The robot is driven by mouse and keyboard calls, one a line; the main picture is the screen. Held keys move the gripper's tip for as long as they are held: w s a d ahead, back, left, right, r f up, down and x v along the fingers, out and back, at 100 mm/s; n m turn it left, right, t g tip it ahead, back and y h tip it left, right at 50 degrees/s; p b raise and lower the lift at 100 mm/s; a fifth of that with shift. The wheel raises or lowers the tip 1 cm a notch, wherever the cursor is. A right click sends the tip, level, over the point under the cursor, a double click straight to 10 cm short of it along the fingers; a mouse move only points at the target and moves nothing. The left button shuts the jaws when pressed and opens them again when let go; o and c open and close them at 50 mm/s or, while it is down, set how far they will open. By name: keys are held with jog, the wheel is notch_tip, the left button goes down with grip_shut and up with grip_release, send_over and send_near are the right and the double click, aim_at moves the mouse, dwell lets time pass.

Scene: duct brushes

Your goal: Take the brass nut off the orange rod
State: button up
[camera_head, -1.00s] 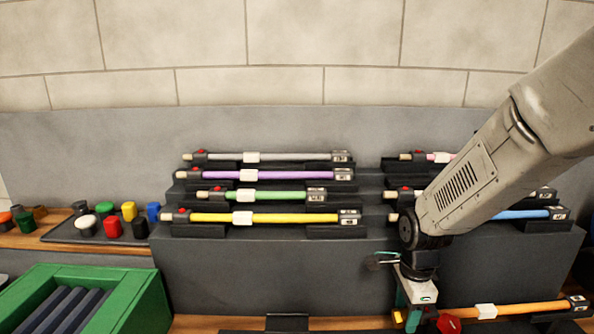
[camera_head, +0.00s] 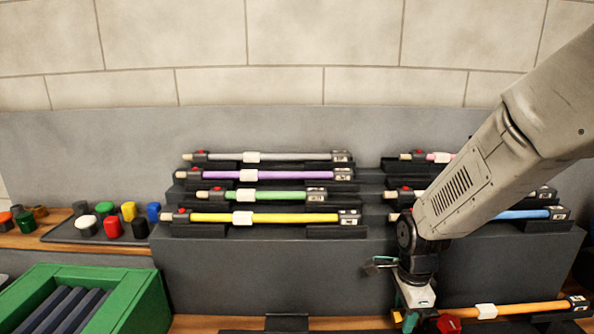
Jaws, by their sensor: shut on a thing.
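The orange rod (camera_head: 540,308) lies across the bottom right, with a white band (camera_head: 486,311) on it and a dark block at its right end. A red knob (camera_head: 449,323) sits near its left end. My gripper (camera_head: 408,321) points down at that left end, with teal parts on its fingers. It is shut on the brass nut (camera_head: 397,316), of which only a small brass-coloured bit shows left of the fingers. The fingers hide the rest, so I cannot tell whether the nut still touches the rod.
A stepped grey rack (camera_head: 280,275) behind holds several coloured rods in rows. A green bin (camera_head: 150,300) stands at the lower left. A dark tray (camera_head: 65,232) with several coloured caps lies behind it. My arm covers part of the right-hand rods.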

jog(key=shift+a, duration=2.4)
notch_tip(320, 180, up, 8)
jog(key=a, duration=0.1)
jog(key=shift+a, duration=0.25)
